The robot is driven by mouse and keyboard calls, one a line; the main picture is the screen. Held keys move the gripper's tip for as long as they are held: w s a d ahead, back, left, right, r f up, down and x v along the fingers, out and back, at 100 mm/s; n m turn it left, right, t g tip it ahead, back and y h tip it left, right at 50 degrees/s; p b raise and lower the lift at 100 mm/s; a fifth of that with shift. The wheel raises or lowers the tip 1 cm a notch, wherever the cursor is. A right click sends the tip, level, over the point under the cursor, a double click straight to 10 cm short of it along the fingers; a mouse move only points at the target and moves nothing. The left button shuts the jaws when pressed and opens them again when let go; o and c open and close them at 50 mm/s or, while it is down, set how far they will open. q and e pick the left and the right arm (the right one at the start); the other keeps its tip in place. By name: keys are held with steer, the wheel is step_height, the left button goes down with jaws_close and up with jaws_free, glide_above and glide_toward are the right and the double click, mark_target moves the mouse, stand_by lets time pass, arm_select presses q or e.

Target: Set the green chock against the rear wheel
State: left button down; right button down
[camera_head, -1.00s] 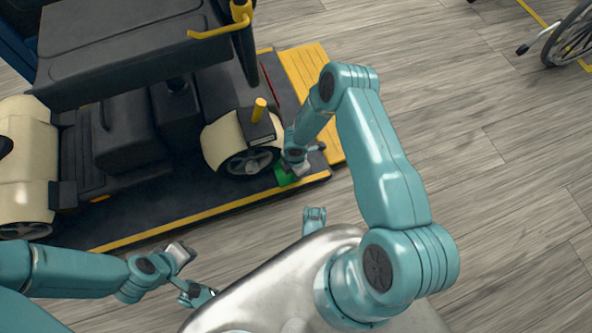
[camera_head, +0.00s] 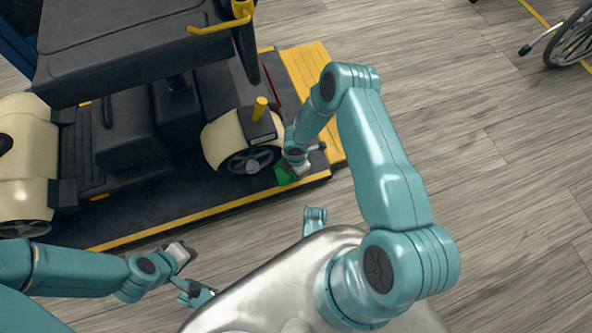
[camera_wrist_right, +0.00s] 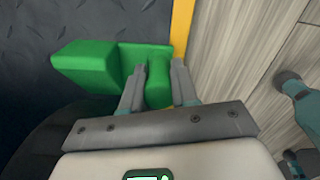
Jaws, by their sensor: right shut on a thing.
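The green chock (camera_head: 282,175) sits low beside the scooter's rear wheel (camera_head: 250,161), on its right side, on the dark platform. My right gripper (camera_head: 294,168) reaches down at the chock and partly hides it. In the right wrist view, my right gripper's fingers (camera_wrist_right: 158,86) are shut on an upright green part of the chock (camera_wrist_right: 85,66); its wedge body extends to the left. A dark rounded shape, likely the tyre, shows at lower left there. Whether chock and tyre touch is hidden. My left gripper (camera_head: 184,251) hangs away from the scooter; its opening is unclear.
The scooter's black seat (camera_head: 130,45) and yellow armrest (camera_head: 222,22) overhang the wheel. The platform has a yellow edge strip (camera_head: 190,222) and a yellow ramp (camera_head: 312,80). A wheelchair wheel (camera_head: 572,35) stands at top right.

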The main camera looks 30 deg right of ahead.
arm_select(q)
steer(key=shift+f, duration=0.3)
arm_select(e)
steer(key=shift+w+a, duration=0.2)
steer(key=shift+a, duration=0.8)
stand_by(0.4)
steer(key=c, duration=0.8)
jaws_free()
arm_select(q)
steer(key=s+r+g+p, duration=0.1)
steer(key=s+r+p, duration=0.3)
steer(key=r+p, duration=0.3)
steer(key=shift+d+r+g, duration=0.3)
steer(key=shift+d, duration=0.15)
arm_select(e)
step_height(320, 180, up, 16)
steer(key=shift+r, duration=0.2)
